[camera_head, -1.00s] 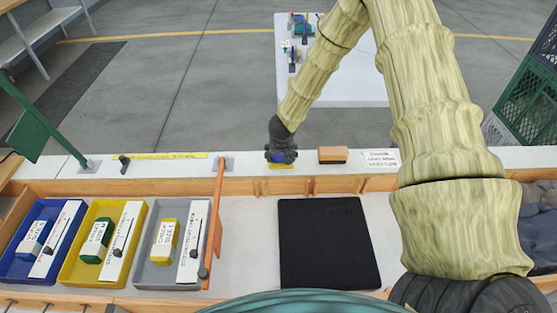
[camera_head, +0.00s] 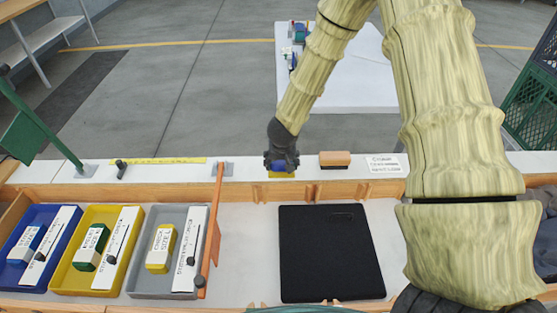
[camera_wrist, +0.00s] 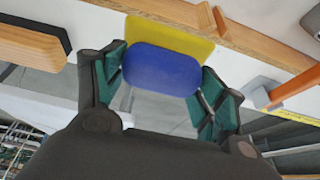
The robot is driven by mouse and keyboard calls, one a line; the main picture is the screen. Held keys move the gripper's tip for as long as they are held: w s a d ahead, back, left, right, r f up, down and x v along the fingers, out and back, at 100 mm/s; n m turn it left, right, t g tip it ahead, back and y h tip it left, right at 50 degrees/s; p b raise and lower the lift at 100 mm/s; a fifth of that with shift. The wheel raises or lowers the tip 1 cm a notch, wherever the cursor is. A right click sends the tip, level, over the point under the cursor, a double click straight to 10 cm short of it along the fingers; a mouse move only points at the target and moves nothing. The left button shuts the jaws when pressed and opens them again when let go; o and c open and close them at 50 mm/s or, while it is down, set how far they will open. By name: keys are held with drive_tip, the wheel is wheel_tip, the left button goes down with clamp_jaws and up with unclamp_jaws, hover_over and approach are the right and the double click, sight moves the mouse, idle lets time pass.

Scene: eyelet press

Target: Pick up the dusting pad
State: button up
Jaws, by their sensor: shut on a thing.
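The dusting pad, a blue block on a yellow pad, shows as a yellow strip with some blue (camera_head: 282,175) under my gripper (camera_head: 281,164) at the white ledge. In the wrist view the blue and yellow pad (camera_wrist: 162,70) fills the gap between the two green-lined fingers of my gripper (camera_wrist: 160,85). The fingers are shut on its blue part from both sides. The yellow part sticks out past the fingertips, close to the wooden rail. I cannot tell whether the pad still touches the ledge.
A wooden block with a dark side (camera_head: 335,159) lies right of my gripper, beside a printed label (camera_head: 383,166). An orange bar (camera_head: 212,230) stands left. Blue (camera_head: 14,278), yellow (camera_head: 75,281) and grey (camera_head: 140,285) trays and a black mat (camera_head: 328,260) lie in front.

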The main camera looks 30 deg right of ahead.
drive_tip(key=s+a+r+b, duration=0.1)
drive_tip(key=s+a+b, duration=0.2)
drive_tip(key=s, duration=0.6)
drive_tip(key=shift+s+a, duration=0.25)
drive_tip(key=shift+a, duration=0.85)
